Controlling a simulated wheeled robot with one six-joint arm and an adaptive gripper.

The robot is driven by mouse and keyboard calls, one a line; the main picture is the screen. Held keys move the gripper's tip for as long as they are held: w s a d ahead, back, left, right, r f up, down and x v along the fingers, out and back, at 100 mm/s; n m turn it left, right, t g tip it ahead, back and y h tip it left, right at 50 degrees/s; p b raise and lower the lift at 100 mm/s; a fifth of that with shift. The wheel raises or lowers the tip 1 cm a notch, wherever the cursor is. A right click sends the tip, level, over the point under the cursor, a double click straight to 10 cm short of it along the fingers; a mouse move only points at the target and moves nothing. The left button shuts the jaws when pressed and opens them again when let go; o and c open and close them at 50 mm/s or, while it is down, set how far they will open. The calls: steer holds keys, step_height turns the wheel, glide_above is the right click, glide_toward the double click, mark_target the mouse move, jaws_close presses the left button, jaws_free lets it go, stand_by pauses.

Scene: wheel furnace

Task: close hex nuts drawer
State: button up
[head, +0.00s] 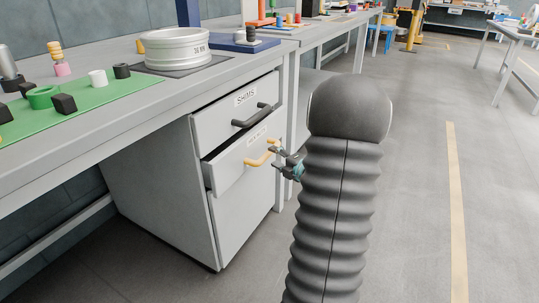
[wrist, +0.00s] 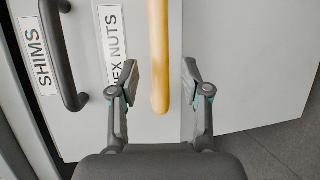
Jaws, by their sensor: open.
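The hex nuts drawer (head: 222,172) is the second drawer of the grey cabinet under the bench. It stands partly pulled out, with its front ahead of the cabinet face. Its yellow bar handle (head: 258,158) also shows in the wrist view (wrist: 158,50), with the partly covered "HEX NUTS" label (wrist: 115,40) beside it. My gripper (head: 284,158) is at the right end of this handle. In the wrist view my gripper (wrist: 161,78) is open, its fingers on either side of the handle's end, with gaps visible. My dark arm hides the area to the right.
The shims drawer (head: 215,112) above looks shut, with a black handle (head: 252,117). A larger plain front lies below. On the bench are a wheel rim (head: 174,47) and a green mat (head: 85,108) with small parts. Floor at right is clear.

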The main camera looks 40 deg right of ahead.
mark_target(270, 155)
steer(key=shift+w+f, duration=0.25)
steer(key=shift+w, duration=0.9)
steer(key=shift+w+f, duration=0.2)
steer(key=shift+w, duration=0.95)
jaws_close()
